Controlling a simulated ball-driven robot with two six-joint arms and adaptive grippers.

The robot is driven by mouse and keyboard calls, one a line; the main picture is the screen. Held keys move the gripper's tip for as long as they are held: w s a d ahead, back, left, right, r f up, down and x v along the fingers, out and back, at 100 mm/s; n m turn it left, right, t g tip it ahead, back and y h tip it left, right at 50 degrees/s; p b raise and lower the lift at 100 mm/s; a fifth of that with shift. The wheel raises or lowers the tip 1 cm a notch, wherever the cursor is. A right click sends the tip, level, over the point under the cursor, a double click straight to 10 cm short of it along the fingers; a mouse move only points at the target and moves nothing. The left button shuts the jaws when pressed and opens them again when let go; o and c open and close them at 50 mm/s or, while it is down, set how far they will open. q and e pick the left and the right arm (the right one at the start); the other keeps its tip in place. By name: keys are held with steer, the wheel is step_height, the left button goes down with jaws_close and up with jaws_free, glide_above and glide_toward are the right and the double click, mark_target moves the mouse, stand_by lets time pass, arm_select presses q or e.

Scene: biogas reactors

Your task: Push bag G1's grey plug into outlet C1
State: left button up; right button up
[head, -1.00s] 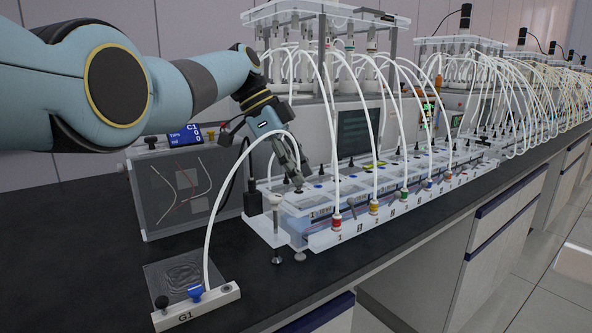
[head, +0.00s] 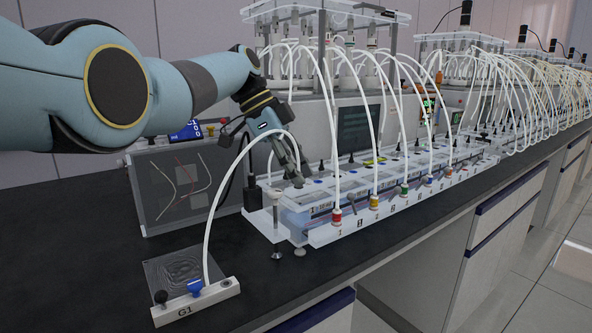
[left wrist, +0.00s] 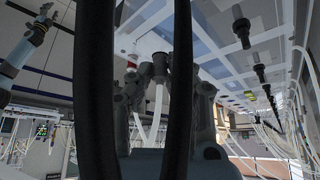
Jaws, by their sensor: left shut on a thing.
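Bag G1 (head: 178,262) lies on the dark bench at lower left, clear and flat, behind a white holder bar (head: 190,306) marked G1. A white tube (head: 222,192) rises from the bar and arches to my left gripper (head: 296,176). My left gripper is shut on the tube's grey plug (left wrist: 160,68), seen between the fingers in the left wrist view. In the head view it is at the near left end of the white rack top. The fingers hide the plug's lower end, so I cannot tell whether it sits in outlet C1.
A grey box (head: 180,188) with coloured wires stands left of the rack. Several white tubes arch over the rack to coloured fittings (head: 374,202). The front bench is clear around the bag.

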stand_by(0.3)
arm_select(q)
steer(key=o, duration=0.9)
